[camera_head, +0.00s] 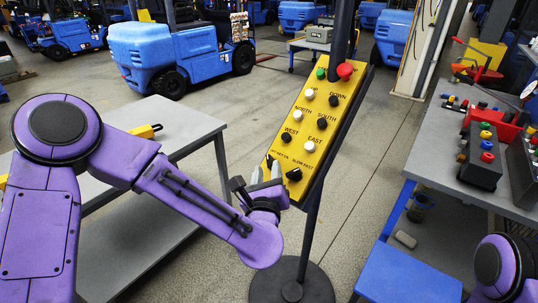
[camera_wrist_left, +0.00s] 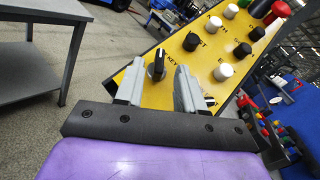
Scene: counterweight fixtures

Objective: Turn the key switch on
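The yellow control panel (camera_head: 315,120) hangs tilted in the middle of the head view, with several buttons. The key switch is a black knob near its lower left corner; in the left wrist view the key switch (camera_wrist_left: 157,66) shows its grip close to upright in the picture, with KEY printed beside it. My left gripper (camera_head: 266,171) is at the panel's lower end. In the left wrist view its fingers (camera_wrist_left: 160,76) are apart, one each side of the knob, with gaps visible. I cannot tell whether the tips touch the panel. My right gripper is not in view.
A second black knob (camera_head: 294,174) sits right of the key switch, labelled SLOW FAST. A red button (camera_head: 345,71) is at the panel's top. A grey table (camera_head: 175,125) stands left, a workbench (camera_head: 440,150) with button boxes right. The panel's post stands on a round base (camera_head: 290,285).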

